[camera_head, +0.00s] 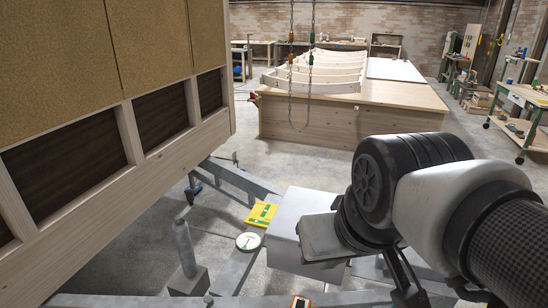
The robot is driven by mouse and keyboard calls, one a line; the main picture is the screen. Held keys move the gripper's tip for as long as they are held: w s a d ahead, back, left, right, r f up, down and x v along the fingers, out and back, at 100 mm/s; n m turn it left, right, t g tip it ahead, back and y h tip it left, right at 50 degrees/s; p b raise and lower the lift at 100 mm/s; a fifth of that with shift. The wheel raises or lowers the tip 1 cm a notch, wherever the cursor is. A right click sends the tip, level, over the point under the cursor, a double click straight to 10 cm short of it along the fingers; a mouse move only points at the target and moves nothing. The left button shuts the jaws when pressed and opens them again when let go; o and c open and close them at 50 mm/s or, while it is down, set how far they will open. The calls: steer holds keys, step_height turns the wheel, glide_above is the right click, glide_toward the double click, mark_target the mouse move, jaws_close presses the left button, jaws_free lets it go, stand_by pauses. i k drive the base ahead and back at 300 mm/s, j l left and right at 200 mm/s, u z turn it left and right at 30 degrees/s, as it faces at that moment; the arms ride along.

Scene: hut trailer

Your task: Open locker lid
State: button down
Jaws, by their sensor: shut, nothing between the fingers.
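The locker looks to be the pale grey metal box (285,245) on the trailer frame, low in the middle of the head view. Its flat top (312,201) looks down, but my wrist covers its right part, and I see no clear lid edge or handle. My arm comes in from the right, over the box's right side. A flat grey block (322,238) at my wrist overlaps the box. My gripper (408,290) shows only partly as dark parts below the wrist, right of the box; it is shut and empty. I cannot tell whether it touches the locker.
The hut wall (130,150) fills the left. A yellow-green flat item (261,214) and a round white dial (249,241) lie left of the box. A grey post (184,248) stands further left. An orange device (300,302) is at the bottom edge. A wooden platform (340,122) stands behind.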

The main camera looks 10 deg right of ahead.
mark_target(296, 202)
steer(key=l+u, duration=0.2)
steer(key=l, duration=0.95)
steer(key=i+l, duration=0.1)
steer(key=l, duration=0.35)
steer(key=l+u, duration=0.1)
steer(key=l, duration=0.35)
steer(key=i, duration=0.05)
